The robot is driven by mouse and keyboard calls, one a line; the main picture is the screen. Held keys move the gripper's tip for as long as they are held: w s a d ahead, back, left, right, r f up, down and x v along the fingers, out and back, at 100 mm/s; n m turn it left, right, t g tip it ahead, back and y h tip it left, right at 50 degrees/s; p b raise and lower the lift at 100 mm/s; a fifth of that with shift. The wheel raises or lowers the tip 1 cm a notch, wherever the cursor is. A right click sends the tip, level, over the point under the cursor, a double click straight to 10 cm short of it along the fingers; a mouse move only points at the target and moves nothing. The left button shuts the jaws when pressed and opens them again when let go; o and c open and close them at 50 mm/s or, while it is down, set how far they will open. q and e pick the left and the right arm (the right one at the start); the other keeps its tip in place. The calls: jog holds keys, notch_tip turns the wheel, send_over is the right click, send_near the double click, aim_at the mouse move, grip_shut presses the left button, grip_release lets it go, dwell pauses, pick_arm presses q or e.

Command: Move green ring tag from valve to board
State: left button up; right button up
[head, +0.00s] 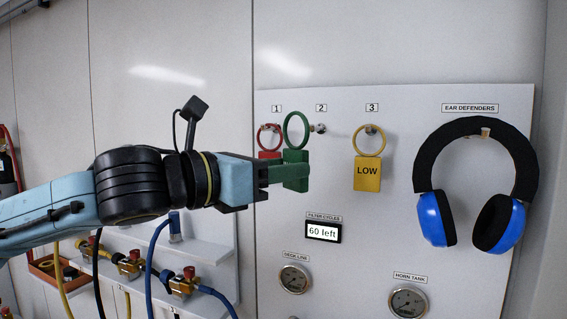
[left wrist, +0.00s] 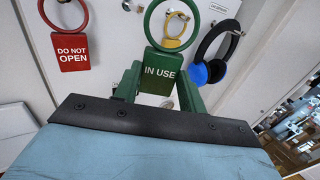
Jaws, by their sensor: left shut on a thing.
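The green ring tag (head: 296,170) is held in front of the board (head: 340,112), its ring upright between pegs 1 and 2. In the left wrist view the tag (left wrist: 163,66) reads "IN USE". My left gripper (head: 290,174) is shut on the tag's body; its fingers also show in the left wrist view (left wrist: 160,88). The peg under label 2 (head: 319,128) is bare and just right of the green ring. Whether the ring touches that peg I cannot tell. The valves (head: 130,263) are at lower left. My right gripper is not in view.
A red tag (head: 268,140) hangs at peg 1, partly hidden by the green tag. A yellow "LOW" tag (head: 367,172) hangs at peg 3. Blue and black ear defenders (head: 436,218) hang at right. A "60 left" display (head: 323,232) and gauges (head: 408,301) sit below.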

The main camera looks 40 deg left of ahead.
aim_at(288, 188)
pick_arm(q)
jog(key=shift+w+a+f+p, duration=0.1)
jog(key=shift+w+a+p, duration=0.1)
jog(key=shift+w+p, duration=0.55)
jog(key=shift+w+a+f+p, duration=0.15)
jog(key=shift+w+p, duration=0.25)
jog(key=shift+w, duration=0.5)
jog(key=w+a+p, duration=0.1)
jog(key=w+p, duration=0.1)
jog(key=w, duration=0.5)
jog(key=shift+w+a+f+p, duration=0.15)
jog(key=shift+a+f+p, duration=0.15)
jog(key=shift+a+f, duration=0.1)
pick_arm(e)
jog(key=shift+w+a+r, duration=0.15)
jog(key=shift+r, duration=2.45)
pick_arm(q)
jog(key=o, duration=1.1)
